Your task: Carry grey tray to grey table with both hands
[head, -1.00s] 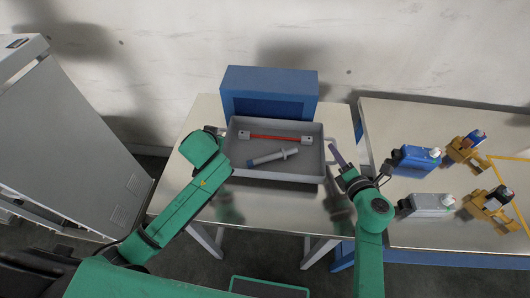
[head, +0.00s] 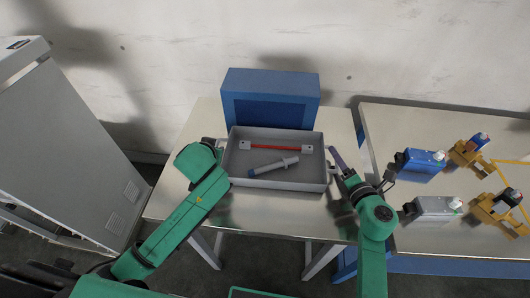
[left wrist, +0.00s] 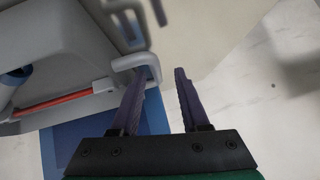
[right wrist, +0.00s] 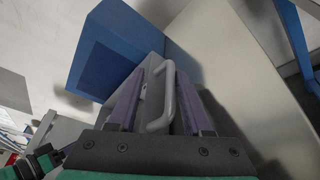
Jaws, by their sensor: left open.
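The grey tray (head: 327,172) sits on a pale metal-topped table (head: 265,215). A red bar with white ends (head: 275,147) and a white-and-blue syringe-like item (head: 272,167) lie inside it. My left gripper (head: 217,145) is at the tray's left side; in the left wrist view its fingers (left wrist: 155,90) are apart, with a tray handle (left wrist: 150,66) near their tips. My right gripper (head: 340,162) is at the tray's right side; in the right wrist view its open fingers (right wrist: 163,95) stand on either side of the other handle (right wrist: 161,115). Contact is unclear.
A blue box (head: 270,82) stands behind the tray. A second table (head: 420,128) at the right carries a blue device (head: 420,160), a grey device (head: 432,206) and yellow parts (head: 468,152). A grey cabinet (head: 65,150) stands at the left.

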